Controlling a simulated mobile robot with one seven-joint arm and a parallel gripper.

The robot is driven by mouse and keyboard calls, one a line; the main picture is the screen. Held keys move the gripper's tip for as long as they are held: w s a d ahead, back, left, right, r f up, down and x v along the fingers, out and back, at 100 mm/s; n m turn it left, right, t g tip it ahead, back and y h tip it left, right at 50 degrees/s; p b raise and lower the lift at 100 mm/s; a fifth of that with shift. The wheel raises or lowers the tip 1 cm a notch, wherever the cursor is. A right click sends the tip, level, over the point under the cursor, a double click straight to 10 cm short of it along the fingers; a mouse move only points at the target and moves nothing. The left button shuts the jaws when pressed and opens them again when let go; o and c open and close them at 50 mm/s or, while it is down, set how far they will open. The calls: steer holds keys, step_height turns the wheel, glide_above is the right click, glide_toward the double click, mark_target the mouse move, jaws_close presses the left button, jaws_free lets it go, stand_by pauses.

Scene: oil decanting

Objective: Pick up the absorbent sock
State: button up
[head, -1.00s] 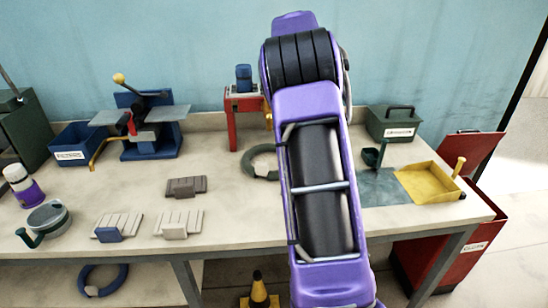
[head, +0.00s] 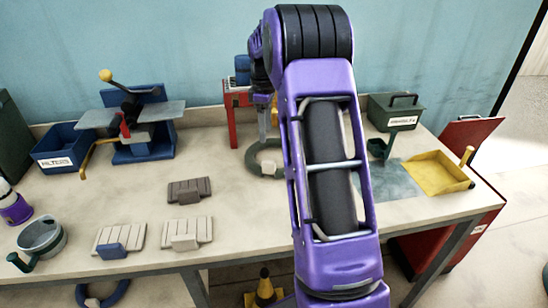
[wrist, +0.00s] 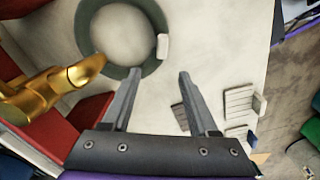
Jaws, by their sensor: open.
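The absorbent sock appears to be the dark green ring (head: 249,157) lying on the workbench, with a pale tag (head: 267,169) on its near side. My arm hides its right part in the head view. The ring (wrist: 82,28) shows at the top of the wrist view, with its tag (wrist: 162,47) on the right. My gripper (wrist: 160,72) is open and empty, its fingertips apart below the ring's lower right side in that view. In the head view my gripper (head: 265,128) points down above the ring; I see no contact.
A red stand (head: 234,118) with a blue top is close behind and left of the ring. A brass spout (wrist: 75,78) juts near the gripper in the wrist view. Several ribbed pads, including a brown one (head: 189,190), lie in front. A yellow tray (head: 437,174) is right.

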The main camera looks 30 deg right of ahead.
mark_target(269, 161)
step_height(269, 161, down, 7)
steer(key=shift+r, duration=0.1)
steer(key=shift+s+d+f, duration=0.1)
steer(key=shift+s+f, duration=0.05)
steer(key=shift+f, duration=0.75)
steer(key=shift+s+d+f, duration=0.1)
steer(key=shift+s+f, duration=0.05)
steer(key=shift+f, duration=0.75)
steer(key=shift+s+d+f, duration=0.1)
steer(key=shift+s+f, duration=0.05)
steer(key=shift+f, duration=0.75)
jaws_close()
